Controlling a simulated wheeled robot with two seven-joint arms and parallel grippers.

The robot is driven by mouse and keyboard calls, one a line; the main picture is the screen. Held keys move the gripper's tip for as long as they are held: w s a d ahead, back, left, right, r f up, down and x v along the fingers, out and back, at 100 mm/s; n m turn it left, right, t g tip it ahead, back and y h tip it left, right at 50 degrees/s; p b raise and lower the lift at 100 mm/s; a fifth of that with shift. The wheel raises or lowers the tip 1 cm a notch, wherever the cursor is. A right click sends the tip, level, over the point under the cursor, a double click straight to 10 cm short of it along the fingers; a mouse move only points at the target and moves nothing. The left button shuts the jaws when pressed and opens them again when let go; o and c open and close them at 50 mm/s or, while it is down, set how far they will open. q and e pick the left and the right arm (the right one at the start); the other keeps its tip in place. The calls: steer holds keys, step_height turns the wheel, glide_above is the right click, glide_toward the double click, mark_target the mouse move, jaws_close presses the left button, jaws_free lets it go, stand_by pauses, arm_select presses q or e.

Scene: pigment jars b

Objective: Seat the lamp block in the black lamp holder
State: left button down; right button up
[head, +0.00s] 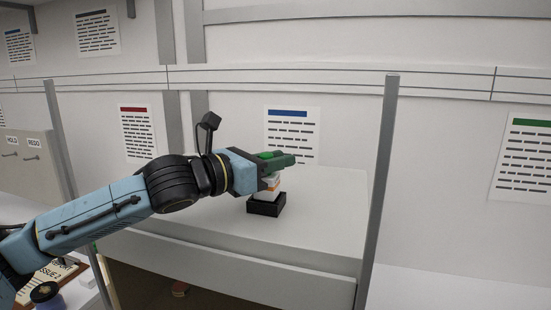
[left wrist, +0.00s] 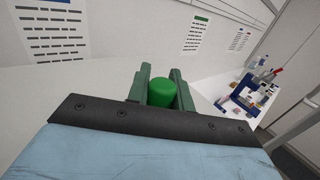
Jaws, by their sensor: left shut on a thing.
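The lamp block (head: 269,187) shows in the head view as a white and orange body under my left gripper (head: 278,161). Its green round top (left wrist: 162,92) shows between the two green fingers in the left wrist view. My left gripper is shut on the lamp block from the side and holds it upright. The black lamp holder (head: 266,207) is a low square box on the white shelf, directly below the block. The block's lower end meets the holder's opening in the picture; I cannot tell whether it is fully down inside. My right gripper is not in view.
The white shelf (head: 325,215) around the holder is bare. A grey upright post (head: 379,190) stands at its right front corner and another (head: 62,140) at the left. A back wall with printed sheets (head: 292,135) is close behind.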

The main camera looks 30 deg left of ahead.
arm_select(q)
steer(key=shift+f+b, duration=0.5)
steer(key=shift+f, duration=0.5)
steer(key=c, duration=1.2)
jaws_free()
steer(key=shift+o, duration=0.2)
steer(key=shift+s, duration=0.1)
steer(key=shift+s+a+f+b, duration=0.15)
steer(key=shift+s+a+b, duration=0.25)
steer(key=shift+s+b, duration=0.15)
steer(key=b+v, duration=0.6)
steer(key=b, duration=0.3)
steer(key=shift+s+f, duration=0.1)
steer(key=shift+s, duration=0.05)
steer(key=shift+s+a+b, duration=0.1)
steer(key=shift+s+b, duration=0.25)
steer(key=shift+b, duration=0.2)
steer(key=shift+r+b+v, duration=0.15)
steer(key=shift+b+v, duration=0.3)
steer(key=shift+v, duration=0.8)
steer(key=shift+r+b+v, duration=0.1)
steer(key=shift+b+v, duration=0.3)
steer(key=shift+v, duration=0.8)
